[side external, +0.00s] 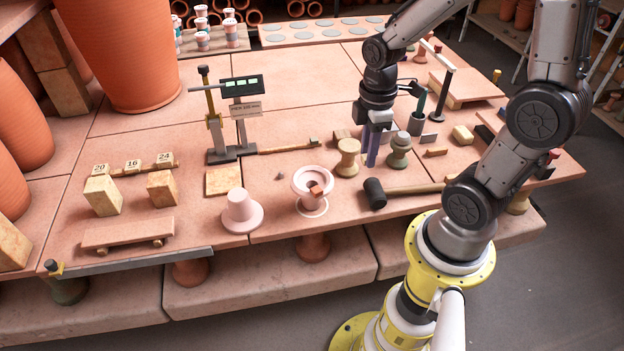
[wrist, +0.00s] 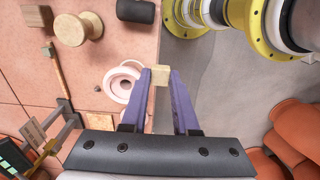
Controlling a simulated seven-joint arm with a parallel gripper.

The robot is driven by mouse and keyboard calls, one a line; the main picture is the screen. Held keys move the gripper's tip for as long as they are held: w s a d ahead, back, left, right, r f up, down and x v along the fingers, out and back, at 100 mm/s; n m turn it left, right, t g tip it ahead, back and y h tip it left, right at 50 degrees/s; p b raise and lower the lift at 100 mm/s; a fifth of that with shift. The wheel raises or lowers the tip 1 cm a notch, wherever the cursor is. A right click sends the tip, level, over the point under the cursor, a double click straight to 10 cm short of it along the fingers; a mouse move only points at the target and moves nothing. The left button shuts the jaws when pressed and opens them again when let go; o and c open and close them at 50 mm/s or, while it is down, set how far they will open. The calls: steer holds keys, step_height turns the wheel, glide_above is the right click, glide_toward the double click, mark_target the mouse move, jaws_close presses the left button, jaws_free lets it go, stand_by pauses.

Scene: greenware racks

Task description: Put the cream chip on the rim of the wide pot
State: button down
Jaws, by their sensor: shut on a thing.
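My gripper (side external: 371,163) is shut on the cream chip (wrist: 161,76), a small pale block between the tips of its purple fingers in the wrist view. In the side view I cannot make the chip out. The wide pot (side external: 299,184) is pale pink with a broad rim, and it stands left of my gripper. A small brown-red chip (side external: 316,190) is at the near side of its rim. The pot also shows in the wrist view (wrist: 117,84), left of the fingers and partly hidden by one. My gripper is above the table, apart from the pot.
A wooden spool (side external: 347,158) and a grey-green spool-shaped piece (side external: 399,151) stand close to my gripper. A black-headed mallet (side external: 375,194) lies in front. A pink hat-shaped piece (side external: 241,211) stands left of the pot. A gauge stand (side external: 243,125) rises behind.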

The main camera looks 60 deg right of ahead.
steer(key=s+a+r, duration=0.1)
steer(key=s, duration=0.1)
glide_above(325, 171)
steer(key=f, duration=0.8)
steer(key=shift+s+a+f, duration=0.15)
steer(key=shift+s+f, duration=0.1)
steer(key=shift+w+f, duration=0.15)
steer(key=shift+f, duration=0.8)
steer(key=shift+w+f, duration=0.1)
steer(key=shift+f, duration=0.8)
steer(key=shift+f, duration=0.15)
steer(key=c, duration=0.7)
jaws_free()
